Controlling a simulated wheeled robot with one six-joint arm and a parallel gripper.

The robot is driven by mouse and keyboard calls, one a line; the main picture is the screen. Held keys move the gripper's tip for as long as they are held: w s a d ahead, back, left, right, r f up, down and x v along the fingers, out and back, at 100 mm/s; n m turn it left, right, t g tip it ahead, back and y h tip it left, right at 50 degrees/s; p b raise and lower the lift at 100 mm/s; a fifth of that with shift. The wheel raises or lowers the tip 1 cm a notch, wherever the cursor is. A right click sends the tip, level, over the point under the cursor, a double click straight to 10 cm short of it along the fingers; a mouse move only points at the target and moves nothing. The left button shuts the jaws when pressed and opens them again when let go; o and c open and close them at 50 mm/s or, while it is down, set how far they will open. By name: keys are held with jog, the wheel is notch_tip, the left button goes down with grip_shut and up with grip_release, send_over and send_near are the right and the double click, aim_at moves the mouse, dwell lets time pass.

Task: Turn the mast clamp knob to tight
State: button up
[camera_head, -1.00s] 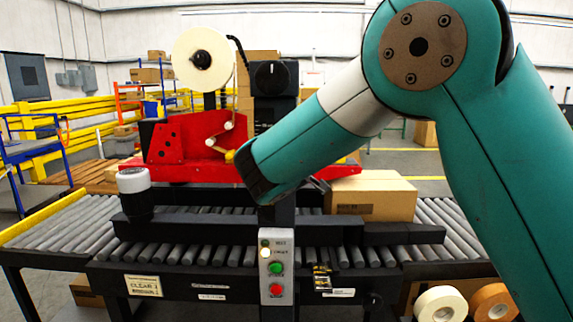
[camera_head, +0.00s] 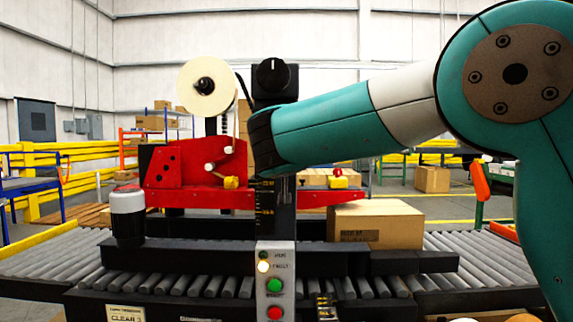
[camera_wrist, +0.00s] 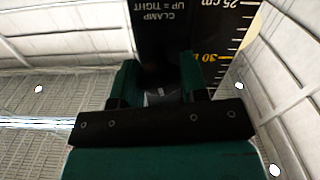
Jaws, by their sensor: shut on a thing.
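My gripper (camera_wrist: 161,82) is in front of the black mast (camera_wrist: 176,38), its two green fingers shut on a small dark and grey part between them. By its place beside the "CLAMP UP = TIGHT" label (camera_wrist: 160,17), this is the mast clamp knob (camera_wrist: 159,97). The knob is mostly hidden, so I cannot tell its angle. In the head view, my wrist covers the jaws and the middle of the mast (camera_head: 265,222). Another black knob (camera_head: 272,75) with a white pointer upright sits on the mast's top, clear of my gripper.
A red tape head (camera_head: 190,172) with a cream roll (camera_head: 206,87) stands behind the mast. A carton (camera_head: 375,224) sits on the roller conveyor (camera_head: 480,255) at right. The button panel (camera_head: 275,300) shows a lit amber lamp. A white-topped black cylinder (camera_head: 128,215) stands at left.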

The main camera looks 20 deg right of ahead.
jog(key=shift+m+b, duration=0.85)
jog(key=shift+m, duration=0.05)
jog(key=shift+r, duration=0.1)
jog(key=o, duration=0.9)
jog(key=shift+s, duration=0.1)
jog(key=b+v, duration=0.1)
jog(key=v, duration=1.6)
jog(key=shift+s, duration=0.1)
